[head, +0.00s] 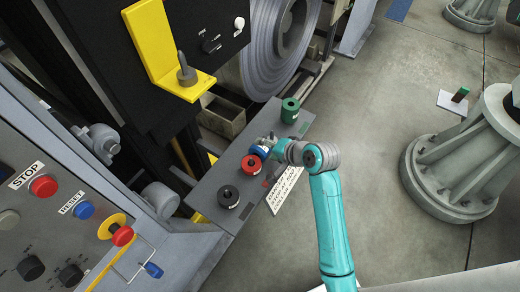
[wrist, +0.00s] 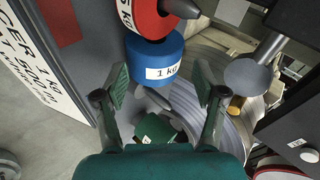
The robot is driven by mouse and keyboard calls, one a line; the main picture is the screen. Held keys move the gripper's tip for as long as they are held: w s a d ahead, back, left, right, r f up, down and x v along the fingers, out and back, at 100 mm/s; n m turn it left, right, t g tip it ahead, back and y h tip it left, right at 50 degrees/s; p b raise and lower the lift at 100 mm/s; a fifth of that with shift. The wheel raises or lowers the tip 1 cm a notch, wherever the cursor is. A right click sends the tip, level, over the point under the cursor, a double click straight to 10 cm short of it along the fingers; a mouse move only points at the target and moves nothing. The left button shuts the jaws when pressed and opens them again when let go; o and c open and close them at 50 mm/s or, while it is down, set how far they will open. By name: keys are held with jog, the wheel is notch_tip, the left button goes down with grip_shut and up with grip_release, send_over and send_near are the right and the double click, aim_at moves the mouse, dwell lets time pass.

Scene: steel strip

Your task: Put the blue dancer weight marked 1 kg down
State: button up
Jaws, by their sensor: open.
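The blue weight (head: 258,152) is on the grey shelf (head: 205,205), close beside the red weight (head: 251,165). In the wrist view the blue weight (wrist: 155,62) shows a white "1 kg" label, with the red weight (wrist: 147,18) just above it in the picture. My gripper (head: 268,144) is at the blue weight in the head view and partly covers it. In the wrist view my gripper (wrist: 162,88) has its fingers spread apart, with the blue weight just ahead of the gap. I cannot tell whether a finger touches it.
A black weight (head: 228,196) and a green weight (head: 290,110) stand on the same shelf. A white text sign (head: 286,190) is along its right edge. A yellow bracket (head: 152,50) with a peg and a steel coil (head: 278,45) are behind. Open floor is right.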

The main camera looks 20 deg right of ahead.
jog(key=shift+x, duration=0.95)
grip_shut()
jog(key=shift+w+r, duration=0.1)
jog(key=shift+r, duration=0.15)
